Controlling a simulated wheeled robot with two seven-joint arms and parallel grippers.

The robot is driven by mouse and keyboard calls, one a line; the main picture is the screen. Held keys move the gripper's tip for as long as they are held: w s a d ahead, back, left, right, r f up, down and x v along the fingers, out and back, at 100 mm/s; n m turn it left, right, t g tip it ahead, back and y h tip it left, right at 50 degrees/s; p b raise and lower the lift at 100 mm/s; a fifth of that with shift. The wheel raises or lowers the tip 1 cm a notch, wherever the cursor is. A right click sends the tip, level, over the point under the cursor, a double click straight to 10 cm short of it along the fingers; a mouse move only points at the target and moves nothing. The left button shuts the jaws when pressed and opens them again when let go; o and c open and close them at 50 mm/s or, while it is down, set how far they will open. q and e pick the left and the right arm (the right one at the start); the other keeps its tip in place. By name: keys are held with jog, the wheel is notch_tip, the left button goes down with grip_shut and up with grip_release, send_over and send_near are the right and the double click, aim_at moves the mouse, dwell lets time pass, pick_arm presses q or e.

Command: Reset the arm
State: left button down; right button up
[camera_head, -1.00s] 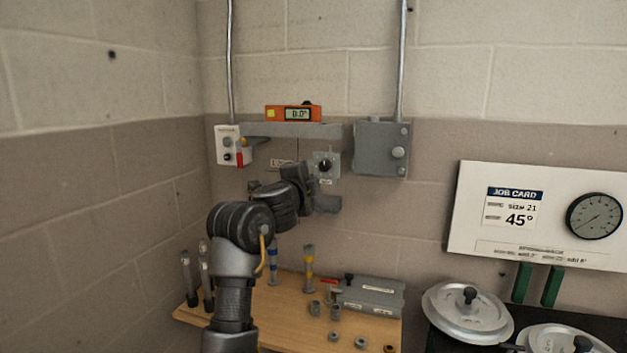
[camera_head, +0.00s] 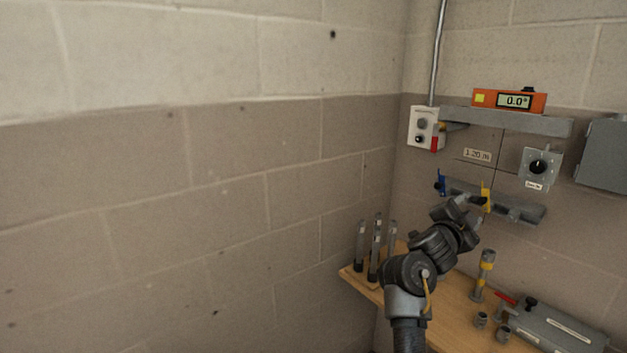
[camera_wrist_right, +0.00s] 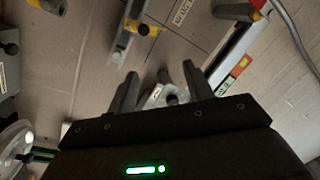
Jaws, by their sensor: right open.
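My right arm rises over the wooden bench in the head view. Its gripper (camera_head: 462,207) is in front of the grey wall bar (camera_head: 520,210) that carries a blue clip (camera_head: 441,183) and a yellow clip (camera_head: 486,196). In the right wrist view the two fingers of the gripper (camera_wrist_right: 160,85) stand apart with nothing held between them. A small box with a black knob shows beyond the fingers. I cannot tell from the head view whether the gripper touches the bar. My left gripper is out of view.
A shelf (camera_head: 500,121) with an orange digital level (camera_head: 510,100) reading 0.0° is above. A white switch box (camera_head: 423,128) and a black-knob box (camera_head: 539,167) are on the wall. The bench (camera_head: 452,300) holds upright tubes and small fittings. The left wall is bare.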

jog(key=a+f+n+t+y, duration=0.1)
jog(key=a+f+n+y, duration=0.2)
jog(key=f, duration=0.7)
jog(key=a+f+n+t+y+p, duration=0.1)
jog(key=a+f+n, duration=0.3)
jog(key=f, duration=0.6)
jog(key=a+f+n+y, duration=0.3)
jog(key=f+n, duration=0.2)
jog(key=f, duration=0.5)
jog(key=s+a+f+n+g+y, duration=0.1)
jog(key=s+f+n, duration=0.1)
jog(key=s+f, duration=0.5)
jog(key=s+a+f+n+g+y, duration=0.1)
jog(key=s+f+n+y, duration=0.1)
jog(key=f, duration=0.8)
jog(key=s+a+f+n+g+y, duration=0.1)
jog(key=s+f, duration=0.4)
jog(key=f, duration=0.4)
jog(key=s+f+n+g+y+b, duration=0.25)
jog(key=s+f+g, duration=0.35)
jog(key=s+f, duration=1.5)
jog(key=s+d+f+n+g, duration=0.1)
jog(key=s+f+g, duration=0.1)
jog(key=s, duration=1.2)
jog(key=s+d+f+g, duration=0.2)
jog(key=s+f+g, duration=0.1)
jog(key=s, duration=1.1)
jog(key=shift+s+f+n, duration=0.35)
jog(key=shift+s+f, duration=0.05)
